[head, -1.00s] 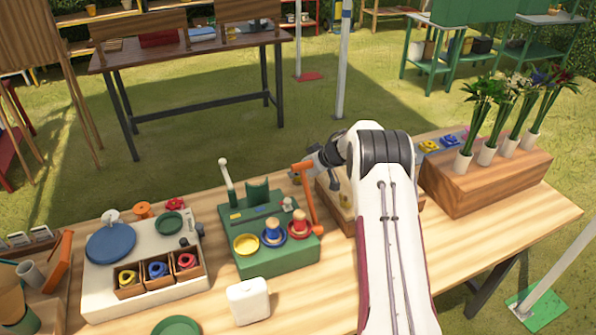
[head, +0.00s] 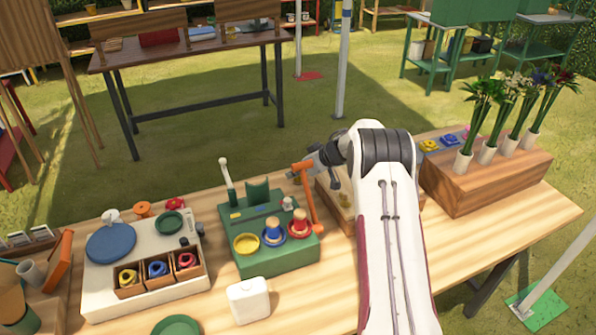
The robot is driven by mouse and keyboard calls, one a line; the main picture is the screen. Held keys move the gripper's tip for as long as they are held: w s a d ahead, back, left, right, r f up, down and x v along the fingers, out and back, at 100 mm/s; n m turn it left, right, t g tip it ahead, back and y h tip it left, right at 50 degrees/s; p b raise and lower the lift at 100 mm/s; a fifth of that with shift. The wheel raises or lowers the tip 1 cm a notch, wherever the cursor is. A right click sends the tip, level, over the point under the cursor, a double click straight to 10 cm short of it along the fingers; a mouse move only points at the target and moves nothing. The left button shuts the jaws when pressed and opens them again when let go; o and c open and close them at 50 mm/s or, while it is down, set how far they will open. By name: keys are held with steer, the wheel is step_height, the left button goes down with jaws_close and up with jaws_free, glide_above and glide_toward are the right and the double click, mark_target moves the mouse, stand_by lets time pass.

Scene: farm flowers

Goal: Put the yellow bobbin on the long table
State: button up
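A green stand (head: 275,258) on the light wooden table (head: 325,285) carries a blue bobbin (head: 272,229), a red bobbin (head: 299,222) and an empty yellow dish (head: 246,243). I cannot clearly make out a yellow bobbin. A small yellowish patch shows at a wooden tray (head: 330,208) just behind the stand, too small to identify. My gripper (head: 335,184) is above this tray, partly hidden by my own arm. Its fingers are too small and dark to tell whether they are open or hold anything.
An orange upright (head: 311,205) stands between the green stand and my arm. A white base (head: 140,292) with a blue disc and coil boxes is at the left. A white container (head: 248,300) stands in front. A flower block (head: 490,183) is at the right. A brown table (head: 185,50) stands behind.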

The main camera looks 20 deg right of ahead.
steer(key=v, duration=1.1)
steer(key=shift+s+r, duration=0.25)
steer(key=shift+r, duration=0.05)
steer(key=shift+d, duration=0.15)
step_height(320, 180, up, 20)
steer(key=a+m+t+h, duration=0.2)
steer(key=t+h, duration=0.2)
steer(key=s+a+r+m+h, duration=0.2)
steer(key=s+r+h, duration=0.2)
steer(key=s+r, duration=0.55)
steer(key=s+a+f+g+y, duration=0.1)
steer(key=s+a+f, duration=0.3)
steer(key=s, duration=0.8)
steer(key=s+a+f+g+y, duration=0.2)
steer(key=s+a, duration=0.5)
steer(key=s, duration=0.5)
steer(key=s+a+f+g+y, duration=0.1)
steer(key=s+a+f+g, duration=0.2)
steer(key=s, duration=1)
steer(key=a+f, duration=0.2)
steer(key=a, duration=0.1)
steer(key=shift+f+g+y, duration=0.3)
steer(key=shift+f+g, duration=0.1)
